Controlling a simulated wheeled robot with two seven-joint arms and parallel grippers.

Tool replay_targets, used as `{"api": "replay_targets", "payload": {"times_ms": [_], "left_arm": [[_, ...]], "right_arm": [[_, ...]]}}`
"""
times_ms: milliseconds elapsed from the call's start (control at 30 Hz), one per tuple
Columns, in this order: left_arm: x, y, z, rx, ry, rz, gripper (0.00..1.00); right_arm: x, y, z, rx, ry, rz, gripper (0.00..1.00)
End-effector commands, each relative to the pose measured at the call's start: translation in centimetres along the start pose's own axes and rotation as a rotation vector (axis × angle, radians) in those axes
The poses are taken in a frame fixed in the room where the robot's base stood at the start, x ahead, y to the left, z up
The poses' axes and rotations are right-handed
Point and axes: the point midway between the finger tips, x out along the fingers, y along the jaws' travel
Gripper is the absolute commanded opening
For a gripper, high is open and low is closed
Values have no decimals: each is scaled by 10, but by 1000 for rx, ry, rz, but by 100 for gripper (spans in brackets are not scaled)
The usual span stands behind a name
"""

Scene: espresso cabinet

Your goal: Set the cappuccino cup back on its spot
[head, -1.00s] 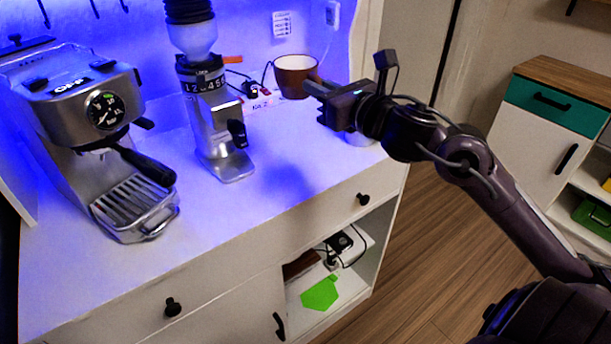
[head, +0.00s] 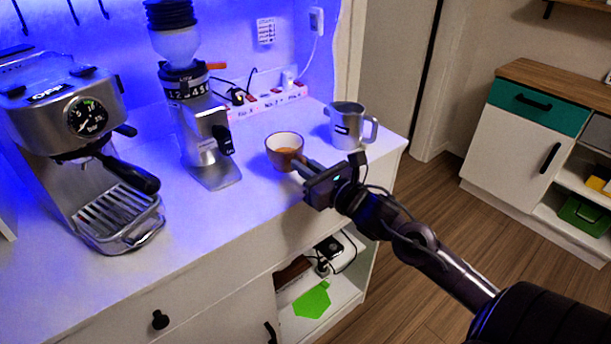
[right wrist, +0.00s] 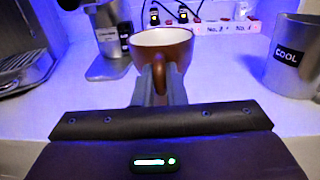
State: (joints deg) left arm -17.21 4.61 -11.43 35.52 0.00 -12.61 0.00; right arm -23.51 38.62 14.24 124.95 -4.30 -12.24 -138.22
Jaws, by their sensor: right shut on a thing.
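The cappuccino cup (head: 284,153) is brown outside and pale inside, and it is upright at the counter between the grinder and the metal pitcher. My right gripper (head: 302,165) is shut on its handle from the front right. In the right wrist view the cup (right wrist: 165,44) stands straight ahead, with its handle between the two fingers of the gripper (right wrist: 159,84). The cup is low over the white counter (head: 240,215); I cannot tell whether its base touches. No marked spot shows under it. My left gripper is not in view.
A steel grinder (head: 208,150) stands left of the cup, and an espresso machine (head: 75,120) is farther left. A steel pitcher (head: 345,128) stands close on the right. A power strip (head: 270,103) lies behind. The counter in front of the grinder is clear.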

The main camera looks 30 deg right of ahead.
Motion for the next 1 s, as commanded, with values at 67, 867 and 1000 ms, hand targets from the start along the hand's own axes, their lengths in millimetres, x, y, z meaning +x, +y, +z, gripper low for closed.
{"api": "replay_targets", "payload": {"times_ms": [67, 867, 1000], "left_arm": [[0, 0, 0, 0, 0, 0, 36], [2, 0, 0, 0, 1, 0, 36], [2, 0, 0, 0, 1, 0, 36]], "right_arm": [[0, -1, -13, 4, 2, -1, 0], [0, 0, -29, 1, 1, 0, 33], [0, 0, -29, 1, 1, 0, 33]]}}
